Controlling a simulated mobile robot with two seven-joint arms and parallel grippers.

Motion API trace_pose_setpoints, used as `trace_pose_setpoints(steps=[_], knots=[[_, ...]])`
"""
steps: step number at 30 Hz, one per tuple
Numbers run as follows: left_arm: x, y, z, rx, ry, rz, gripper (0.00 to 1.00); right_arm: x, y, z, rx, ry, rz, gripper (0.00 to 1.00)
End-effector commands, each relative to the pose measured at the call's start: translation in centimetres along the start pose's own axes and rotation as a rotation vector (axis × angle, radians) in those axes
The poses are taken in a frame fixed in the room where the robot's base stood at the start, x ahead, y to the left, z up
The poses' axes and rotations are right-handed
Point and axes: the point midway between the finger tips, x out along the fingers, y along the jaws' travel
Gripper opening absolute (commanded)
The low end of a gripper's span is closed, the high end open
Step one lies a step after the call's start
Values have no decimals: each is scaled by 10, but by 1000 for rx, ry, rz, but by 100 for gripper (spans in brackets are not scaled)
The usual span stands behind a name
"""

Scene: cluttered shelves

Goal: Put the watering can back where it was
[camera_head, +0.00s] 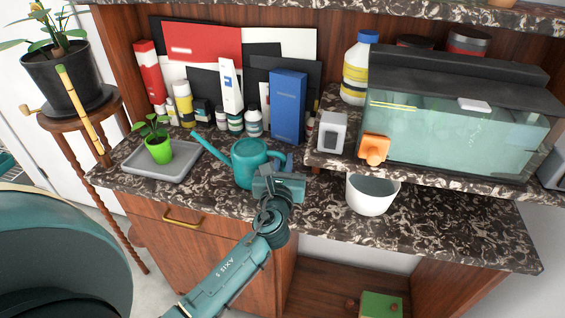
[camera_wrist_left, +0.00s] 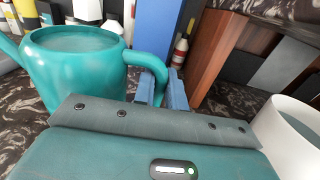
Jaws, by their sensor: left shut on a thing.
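The teal watering can (camera_head: 250,163) stands upright on the dark marbled counter, its long spout pointing left toward the grey tray. My left gripper (camera_head: 284,163) is at the can's right side, shut on its handle. In the left wrist view the watering can (camera_wrist_left: 75,65) fills the left side, and the blue fingers of my left gripper (camera_wrist_left: 162,90) close around the handle at its right. Part of the can's lower front is hidden by my gripper. My right gripper is not in view.
A grey tray (camera_head: 185,165) with a small plant in a green pot (camera_head: 158,150) lies left of the can. A white bowl (camera_head: 371,194) stands to the right. A tall blue box (camera_head: 288,107) and several bottles stand behind. A fish tank (camera_head: 455,135) sits on the raised shelf.

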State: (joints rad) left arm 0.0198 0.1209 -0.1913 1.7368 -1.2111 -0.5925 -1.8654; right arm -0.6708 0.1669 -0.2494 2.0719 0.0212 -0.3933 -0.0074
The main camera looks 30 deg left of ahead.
Motion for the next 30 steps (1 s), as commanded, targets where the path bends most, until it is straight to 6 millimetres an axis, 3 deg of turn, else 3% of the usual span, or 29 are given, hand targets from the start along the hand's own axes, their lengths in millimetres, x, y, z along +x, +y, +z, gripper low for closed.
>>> trace_pose_setpoints(steps=[4, 5, 13, 22, 26, 30], knots=[[1, 0, -1, 3, -5, -1, 0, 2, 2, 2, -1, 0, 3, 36], [0, 0, -4, 1, 0, 0, 13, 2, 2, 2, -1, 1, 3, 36], [0, 0, -3, 0, 0, 0, 34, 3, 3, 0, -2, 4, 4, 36], [-1, 0, 2, -1, 0, -1, 34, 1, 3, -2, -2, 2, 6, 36], [-19, 0, -1, 0, 1, -2, 34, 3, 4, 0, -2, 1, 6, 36], [-49, 0, -2, 0, 3, -2, 34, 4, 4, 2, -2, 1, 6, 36]])
